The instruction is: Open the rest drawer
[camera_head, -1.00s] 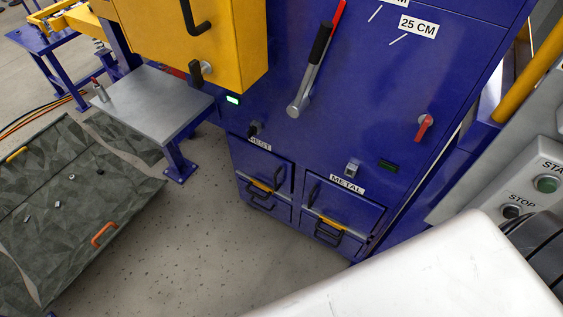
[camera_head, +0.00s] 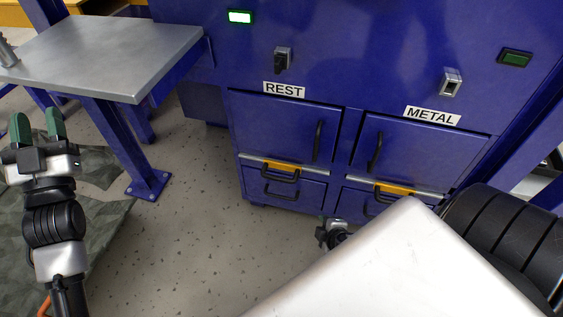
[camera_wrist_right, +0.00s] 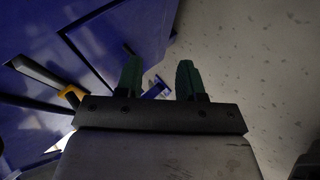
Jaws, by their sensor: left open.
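The rest compartment (camera_head: 280,125) is a blue front under the REST label (camera_head: 284,90), closed, with a black upright handle (camera_head: 318,141) on its right side. Below it are a yellow-marked strip and a black bar handle (camera_head: 282,176) on a lower blue front. My left gripper (camera_head: 38,122) is open and empty at the far left, well away from the cabinet. My right gripper (camera_wrist_right: 158,74) is open in the right wrist view, with no handle between its fingers. In the head view only a small part of it shows, low in front of the cabinet; my white arm hides the rest.
The METAL compartment (camera_head: 405,150) is closed, right of the rest one. A grey side table (camera_head: 110,50) stands at the left on a blue leg. Speckled floor (camera_head: 200,220) is clear in front of the cabinet. A grey-green patterned surface (camera_head: 100,220) lies at lower left.

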